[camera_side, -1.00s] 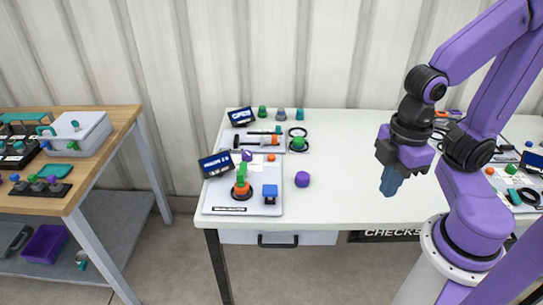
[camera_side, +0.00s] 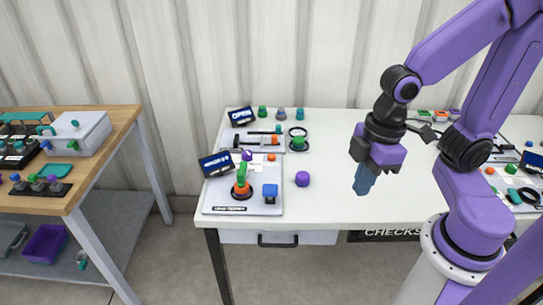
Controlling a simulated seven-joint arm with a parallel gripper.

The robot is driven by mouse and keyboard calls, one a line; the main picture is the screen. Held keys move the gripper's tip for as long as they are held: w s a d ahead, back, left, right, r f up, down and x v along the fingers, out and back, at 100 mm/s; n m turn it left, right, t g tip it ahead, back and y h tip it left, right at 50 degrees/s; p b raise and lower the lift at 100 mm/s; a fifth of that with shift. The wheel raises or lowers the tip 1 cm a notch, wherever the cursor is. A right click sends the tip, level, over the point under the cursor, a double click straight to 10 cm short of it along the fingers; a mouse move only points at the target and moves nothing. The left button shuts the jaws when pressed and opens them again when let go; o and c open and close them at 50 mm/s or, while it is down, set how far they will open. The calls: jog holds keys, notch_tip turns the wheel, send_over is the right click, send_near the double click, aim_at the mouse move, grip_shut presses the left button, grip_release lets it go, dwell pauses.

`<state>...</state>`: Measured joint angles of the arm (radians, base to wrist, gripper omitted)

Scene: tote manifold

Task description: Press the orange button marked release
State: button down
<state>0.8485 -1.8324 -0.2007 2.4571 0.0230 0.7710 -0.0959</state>
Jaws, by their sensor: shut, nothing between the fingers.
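My gripper (camera_side: 364,181), with blue fingers pointing down, is shut and empty over the right-centre part of the white table. A small orange button (camera_side: 271,157) is on the white panel (camera_side: 218,208) at the table's left, well left of my gripper. Another small orange round piece (camera_side: 490,170) is on a panel at the right, partly behind my arm. An orange-topped block (camera_side: 424,113) stands at the back right. I cannot read a release label on any of them.
A loose purple knob (camera_side: 302,179) lies between the panel and my gripper. Two tilted signs (camera_side: 215,164) (camera_side: 240,116) stand at the left. The table's middle is mostly clear.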

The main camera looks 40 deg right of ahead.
jog(key=w+a+f+m+t+y, duration=0.1)
jog(key=w+a+f+t, duration=0.15)
jog(key=w, duration=0.85)
jog(key=m+t+h, duration=0.3)
jog(key=t, duration=0.3)
send_over(273, 157)
notch_tip(273, 157, down, 8)
jog(key=shift+r, duration=0.15)
jog(key=shift+f, duration=4.4)
jog(key=shift+f, duration=0.15)
jog(key=shift+f, duration=0.3)
